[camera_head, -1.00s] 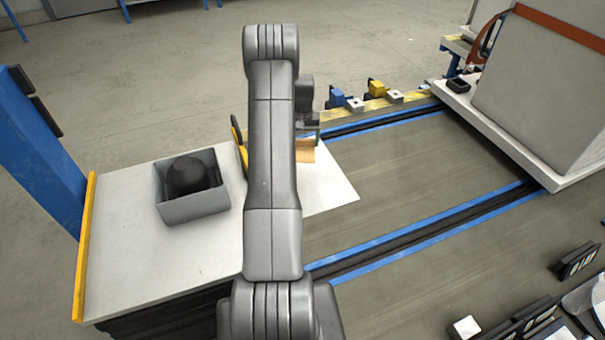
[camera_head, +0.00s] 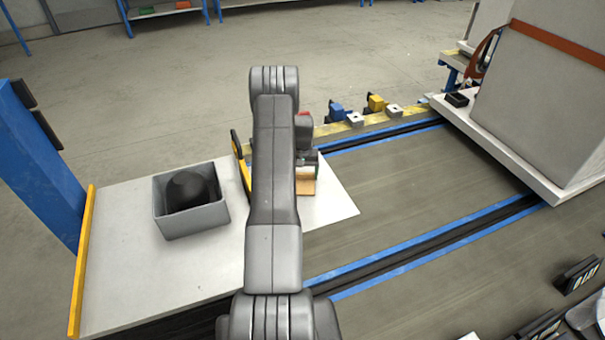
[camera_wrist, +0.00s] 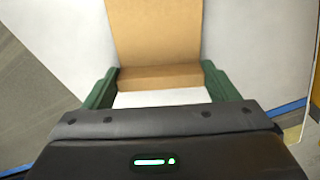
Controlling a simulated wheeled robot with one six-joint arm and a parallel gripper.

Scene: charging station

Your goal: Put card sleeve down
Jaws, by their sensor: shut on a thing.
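The card sleeve (camera_head: 306,185) is a tan cardboard piece to the right of my arm in the head view. In the wrist view the sleeve (camera_wrist: 155,35) lies between my green fingers, with its near edge face showing. My gripper (camera_wrist: 158,78) is shut on it, one finger at each side. In the head view my gripper (camera_head: 305,162) is partly hidden by my arm. The sleeve is over the white tabletop (camera_head: 335,200), near its right corner. I cannot tell whether it touches the surface.
A grey bin (camera_head: 195,222) with a black object (camera_head: 190,188) inside stands on the tabletop, left of my arm. A yellow-edged piece (camera_head: 241,165) stands just left of my arm. Blue and yellow blocks (camera_head: 376,104) line the rail behind. The tabletop's front left is clear.

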